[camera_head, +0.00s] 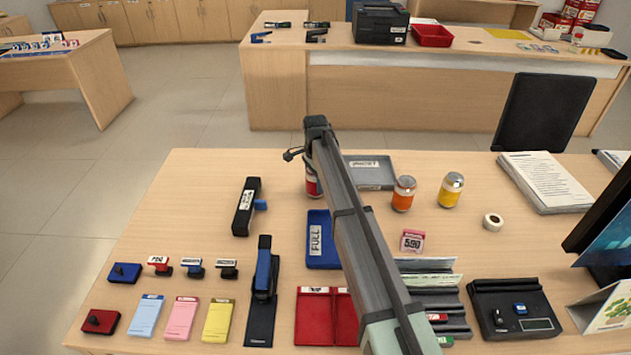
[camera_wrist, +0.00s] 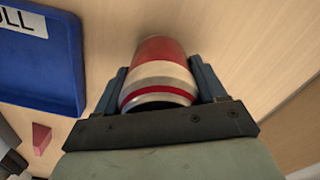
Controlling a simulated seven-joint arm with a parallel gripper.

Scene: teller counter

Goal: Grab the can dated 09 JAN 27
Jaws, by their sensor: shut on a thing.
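A red and white can (camera_wrist: 162,72) is between the two fingers of my gripper (camera_wrist: 160,88) in the wrist view, with a finger against each side. My gripper is shut on it. In the head view the red can (camera_head: 312,184) is mostly hidden behind my arm. An orange can (camera_head: 404,194) and a yellow can (camera_head: 451,190) stand upright on the counter to its right. I cannot read a date on any can.
A blue tray (camera_head: 320,257) marked FULL lies left of my arm, and a grey tray (camera_head: 372,180) lies behind it. A paper stack (camera_head: 545,182), a tape roll (camera_head: 493,222), a black stapler (camera_head: 246,206) and several stamps and pads are around. The counter's back left is clear.

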